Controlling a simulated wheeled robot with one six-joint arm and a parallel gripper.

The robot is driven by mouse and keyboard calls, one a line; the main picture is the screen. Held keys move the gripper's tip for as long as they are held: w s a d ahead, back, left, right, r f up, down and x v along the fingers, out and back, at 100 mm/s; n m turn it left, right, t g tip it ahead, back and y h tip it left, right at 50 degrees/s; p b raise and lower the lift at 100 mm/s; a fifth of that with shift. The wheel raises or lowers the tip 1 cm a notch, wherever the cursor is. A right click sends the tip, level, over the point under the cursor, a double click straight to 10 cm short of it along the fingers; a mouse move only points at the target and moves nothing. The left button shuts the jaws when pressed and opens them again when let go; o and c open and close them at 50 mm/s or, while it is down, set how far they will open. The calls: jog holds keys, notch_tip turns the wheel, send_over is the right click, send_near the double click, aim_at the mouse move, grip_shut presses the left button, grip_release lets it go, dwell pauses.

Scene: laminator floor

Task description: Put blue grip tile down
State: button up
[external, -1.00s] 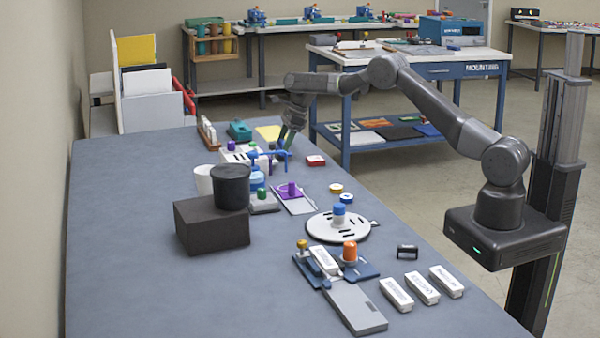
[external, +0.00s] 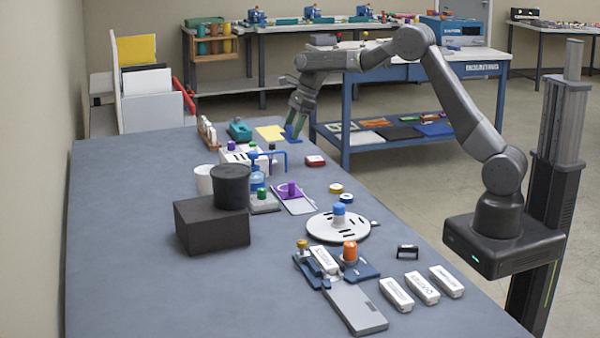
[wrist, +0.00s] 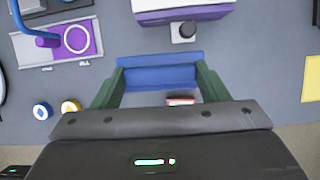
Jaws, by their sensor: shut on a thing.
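My gripper (external: 293,130) is shut on the blue grip tile, holding it above the far part of the grey-blue bench. The tile (external: 290,134) looks tilted in the external view. In the wrist view the flat blue tile (wrist: 160,72) spans the space between the two green fingers of my gripper (wrist: 160,82). A gap between tile and bench cannot be measured. A yellow sheet (external: 270,132) lies just left of the gripper on the bench; its edge also shows at the right of the wrist view (wrist: 311,80).
A red-and-white block (external: 315,160) lies near the tile; my gripper partly covers it in the wrist view (wrist: 180,100). Bare bench surrounds the yellow sheet.

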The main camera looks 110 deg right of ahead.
jog(key=s+a+f, duration=0.1)
jog(key=a, duration=0.6)
jog(key=f, duration=0.9)
jog(key=shift+s+a+f, duration=0.15)
jog(key=shift+s+f, duration=0.05)
jog(key=shift+f, duration=0.05)
jog(key=shift+f, duration=0.2)
jog(key=o, duration=1.1)
jog(key=shift+o, duration=0.2)
jog(key=shift+r, duration=0.1)
